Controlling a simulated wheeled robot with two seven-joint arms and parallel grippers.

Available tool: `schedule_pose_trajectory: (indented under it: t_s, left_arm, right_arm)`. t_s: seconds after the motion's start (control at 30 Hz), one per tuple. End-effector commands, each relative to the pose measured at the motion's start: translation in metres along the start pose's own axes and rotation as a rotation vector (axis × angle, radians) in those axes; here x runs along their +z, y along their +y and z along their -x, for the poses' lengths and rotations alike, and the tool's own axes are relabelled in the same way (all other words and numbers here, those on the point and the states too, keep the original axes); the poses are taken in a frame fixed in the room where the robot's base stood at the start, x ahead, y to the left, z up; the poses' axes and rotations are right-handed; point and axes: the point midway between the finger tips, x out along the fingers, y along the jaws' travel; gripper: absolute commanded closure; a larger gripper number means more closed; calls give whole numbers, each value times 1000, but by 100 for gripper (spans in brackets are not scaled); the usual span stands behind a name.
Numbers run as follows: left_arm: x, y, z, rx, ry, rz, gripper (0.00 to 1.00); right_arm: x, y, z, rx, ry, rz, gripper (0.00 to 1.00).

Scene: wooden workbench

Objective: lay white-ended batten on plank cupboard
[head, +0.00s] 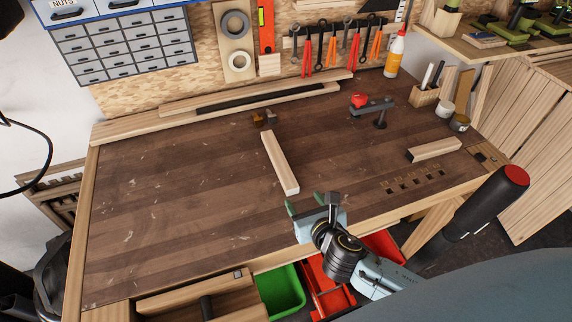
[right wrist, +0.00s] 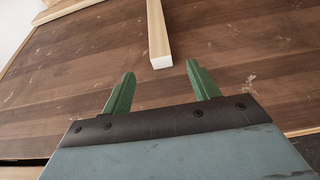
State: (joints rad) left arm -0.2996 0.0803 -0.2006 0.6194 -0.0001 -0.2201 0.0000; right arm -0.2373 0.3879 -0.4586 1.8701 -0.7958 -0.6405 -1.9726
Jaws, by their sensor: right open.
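The white-ended batten (head: 279,160) lies flat near the middle of the workbench, its white end toward me. In the right wrist view the batten (right wrist: 156,30) comes down from the top edge, its white end just beyond the fingertips. My right gripper (head: 306,204) is open and empty over the bench's front part, close to that end; its green fingers (right wrist: 160,70) are spread with only bench between them. The plank cupboard (head: 540,185) stands right of the bench, with vertical plank sides. My left gripper is out of view.
A dark-ended batten (head: 436,149) lies at the right. A red-topped clamp (head: 372,105) stands behind it. Long strips (head: 230,104) lie along the back. A green bin (head: 281,289) and red bins sit below the front edge. The bench's left half is clear.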

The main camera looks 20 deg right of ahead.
Motion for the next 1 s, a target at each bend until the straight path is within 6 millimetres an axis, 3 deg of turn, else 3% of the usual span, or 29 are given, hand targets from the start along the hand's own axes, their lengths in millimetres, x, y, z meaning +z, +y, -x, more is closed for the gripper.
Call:
schedule_pose_trajectory:
  t_s: [0.4, 0.67, 1.0]
  left_arm:
    - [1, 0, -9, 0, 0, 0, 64]
    - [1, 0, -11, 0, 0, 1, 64]
    - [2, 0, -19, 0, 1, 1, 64]
  right_arm:
    - [-2, 0, -70, 0, -1, -2, 40]
    - [0, 1, -88, 1, -1, -2, 40]
    - [3, 1, -130, 1, 0, -2, 40]
